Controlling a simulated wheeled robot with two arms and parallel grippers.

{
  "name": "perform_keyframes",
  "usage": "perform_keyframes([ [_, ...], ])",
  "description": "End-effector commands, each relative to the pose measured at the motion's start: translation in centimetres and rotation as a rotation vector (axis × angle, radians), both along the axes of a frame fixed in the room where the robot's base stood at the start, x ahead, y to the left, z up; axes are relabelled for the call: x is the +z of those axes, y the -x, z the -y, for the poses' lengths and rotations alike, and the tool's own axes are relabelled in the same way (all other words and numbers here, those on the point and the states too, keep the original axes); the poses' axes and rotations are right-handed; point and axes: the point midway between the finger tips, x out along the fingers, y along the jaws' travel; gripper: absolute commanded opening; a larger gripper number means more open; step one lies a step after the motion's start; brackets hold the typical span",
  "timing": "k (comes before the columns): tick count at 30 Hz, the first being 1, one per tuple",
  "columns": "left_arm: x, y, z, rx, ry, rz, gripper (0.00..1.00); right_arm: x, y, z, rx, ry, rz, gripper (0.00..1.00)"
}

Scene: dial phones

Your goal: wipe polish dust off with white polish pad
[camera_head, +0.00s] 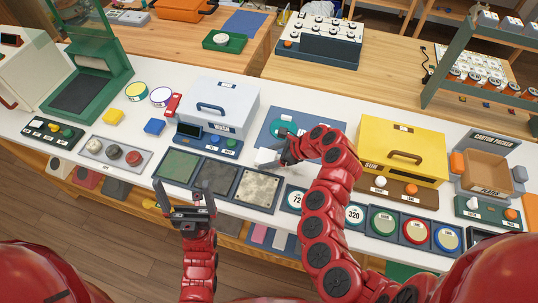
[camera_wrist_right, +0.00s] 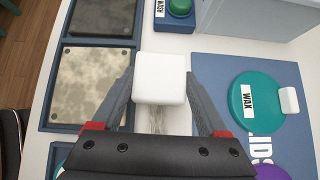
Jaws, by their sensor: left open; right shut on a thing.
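The white polish pad (camera_head: 266,156) is a small white block held by my right gripper (camera_head: 280,155), over the white counter between the dusty plate and the blue mat. In the right wrist view the pad (camera_wrist_right: 160,78) sits between both fingers of the right gripper (camera_wrist_right: 160,92). The dusty plate (camera_head: 257,188) is pale and mottled with grey-beige dust, in a dark blue frame. It also shows in the right wrist view (camera_wrist_right: 95,85), left of the pad and apart from it. My left gripper (camera_head: 187,200) is open and empty, at the counter's front edge below the green plate.
A dark plate (camera_head: 217,177) and a green plate (camera_head: 177,166) lie left of the dusty one. A grey-blue wash box (camera_head: 220,105) stands behind. The blue mat (camera_wrist_right: 215,70) holds a teal wax disc (camera_wrist_right: 257,103). A yellow box (camera_head: 400,148) stands right of my right arm.

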Motion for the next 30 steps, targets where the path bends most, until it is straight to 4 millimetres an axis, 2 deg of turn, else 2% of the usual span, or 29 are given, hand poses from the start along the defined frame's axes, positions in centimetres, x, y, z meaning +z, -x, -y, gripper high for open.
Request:
perform_keyframes([
  [17, -0.06, 0.00, 0.00, 0.000, 0.000, 0.000, 1.00, -0.06, -0.04, 0.01, -0.001, -0.001, 0.001, 0.11],
  [30, -0.58, 0.00, 0.00, 0.000, 0.000, 0.000, 1.00, -0.87, -0.06, 0.04, -0.001, 0.000, 0.002, 0.11],
])
